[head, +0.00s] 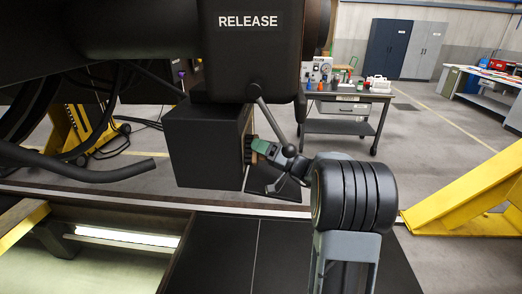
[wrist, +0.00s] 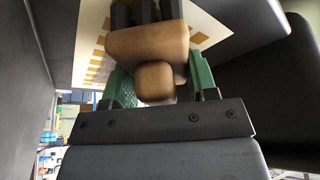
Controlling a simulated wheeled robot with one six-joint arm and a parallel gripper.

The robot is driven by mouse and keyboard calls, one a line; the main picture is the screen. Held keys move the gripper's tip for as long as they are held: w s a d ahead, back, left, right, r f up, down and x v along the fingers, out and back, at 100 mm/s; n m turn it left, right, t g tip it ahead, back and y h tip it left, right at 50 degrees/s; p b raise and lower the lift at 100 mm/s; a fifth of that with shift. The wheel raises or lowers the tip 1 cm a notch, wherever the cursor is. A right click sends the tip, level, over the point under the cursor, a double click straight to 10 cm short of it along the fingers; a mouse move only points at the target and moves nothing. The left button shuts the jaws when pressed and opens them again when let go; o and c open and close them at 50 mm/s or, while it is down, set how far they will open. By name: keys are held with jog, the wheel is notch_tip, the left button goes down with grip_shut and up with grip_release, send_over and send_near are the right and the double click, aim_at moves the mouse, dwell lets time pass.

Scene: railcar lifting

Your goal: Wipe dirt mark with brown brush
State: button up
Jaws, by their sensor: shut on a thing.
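My gripper (head: 265,149) has green fingers and is at the right side of a black box under the railcar. In the wrist view my gripper (wrist: 160,78) is shut on the brown brush (wrist: 150,45), a wooden block with dark bristles. The bristles point at a cream panel (wrist: 88,35) with a border of orange-tan blocks and appear to be against or very near it; contact cannot be told for sure. In the head view the panel shows edge-on, on the black box (head: 205,150). I cannot make out the dirt mark; the brush covers part of the panel.
A bent black hose (head: 90,172) is at left. A tool cart (head: 345,105) and yellow stand (head: 475,200) are at right.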

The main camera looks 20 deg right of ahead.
jog(key=shift+w+a, duration=0.15)
jog(key=shift+a, duration=0.1)
jog(key=shift+w, duration=0.1)
jog(key=shift+w+d+f+b, duration=0.15)
jog(key=shift+w+d+b, duration=0.25)
jog(key=shift+w+b, duration=0.25)
jog(key=shift+w+d+b, duration=0.55)
jog(key=shift+w+d, duration=0.05)
jog(key=shift+w, duration=0.45)
jog(key=shift+w+d+b, duration=0.5)
jog(key=shift+w+d, duration=0.05)
jog(key=shift+w, duration=0.5)
jog(key=shift+w+d+b, duration=0.55)
jog(key=shift+w+d, duration=0.05)
jog(key=shift+w, duration=0.45)
jog(key=shift+w+d+r, duration=0.1)
jog(key=shift+w+d, duration=0.3)
jog(key=shift+w, duration=0.25)
jog(key=shift+w+d+r, duration=0.1)
jog(key=shift+w+d, duration=0.25)
jog(key=shift+w, duration=0.35)
jog(key=shift+w+d, duration=0.4)
jog(key=shift+w, duration=0.25)
jog(key=shift+w+d+p, duration=0.5)
jog(key=shift+w+d, duration=0.05)
jog(key=shift+w, duration=0.35)
jog(key=shift+w+d+p, duration=0.45)
jog(key=shift+w+d, duration=0.05)
jog(key=shift+w, duration=0.35)
